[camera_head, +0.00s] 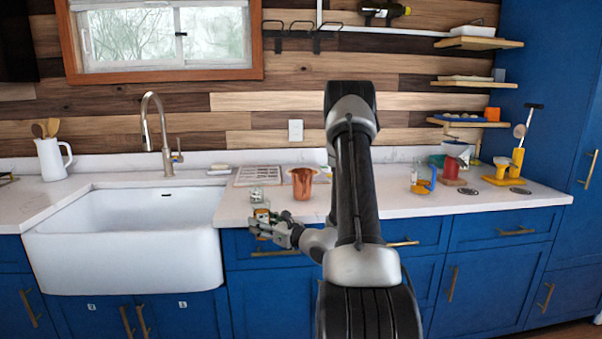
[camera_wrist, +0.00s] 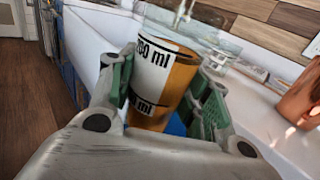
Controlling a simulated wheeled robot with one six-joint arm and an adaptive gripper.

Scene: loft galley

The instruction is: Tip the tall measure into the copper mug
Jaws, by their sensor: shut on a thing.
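The tall measure (camera_wrist: 155,85) is between the green-padded fingers of my gripper (camera_wrist: 165,95) in the wrist view. It is marked in ml, with a white band and an amber-brown part; I cannot tell whether the amber is contents. It looks nearly upright, slightly tilted in the picture. In the head view my gripper (camera_head: 268,222) is at the counter's front edge, and the measure there is small and partly hidden. The copper mug (camera_head: 302,185) stands upright on the counter, behind and right of my gripper. It also shows at the right edge of the wrist view (camera_wrist: 302,98), apart from the measure.
A clear glass (camera_head: 257,194) stands just behind my gripper, left of the mug. A pale rack (camera_head: 270,174) lies behind them. The white sink (camera_head: 125,235) is to the left. A red cup (camera_head: 451,168) and yellow stands (camera_head: 516,163) are at the right. Counter right of the mug is partly hidden by my arm.

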